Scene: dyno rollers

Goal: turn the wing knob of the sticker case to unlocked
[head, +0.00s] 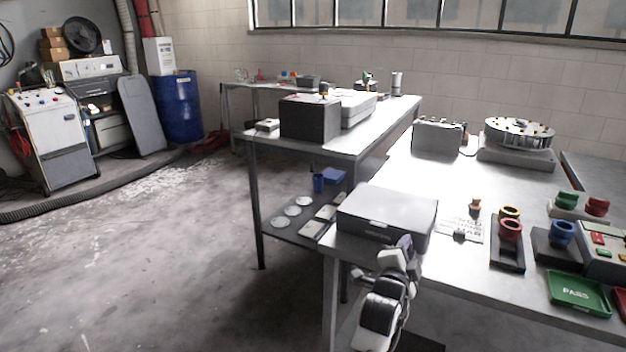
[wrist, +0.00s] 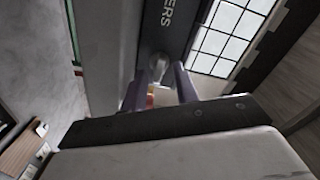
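The sticker case is a flat grey box (head: 386,214) near the front left corner of the near metal table in the head view. In the wrist view its dark label strip (wrist: 180,20) shows the letters "ERS". A rounded metallic knob (wrist: 159,66) shows there, and its lock position cannot be read. My gripper (head: 404,243) is at the case's front side in the head view and hides part of it. In the wrist view the fingers of my gripper (wrist: 160,78) stand apart on either side of the knob, with no clear contact.
Right of the case are a printed card (head: 460,228), a dark stand with a red ring (head: 510,229), a blue ring (head: 562,233) and a green PASS tray (head: 578,294). A second table (head: 385,125) with a dark box (head: 309,118) stands behind. Open floor (head: 160,260) lies left.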

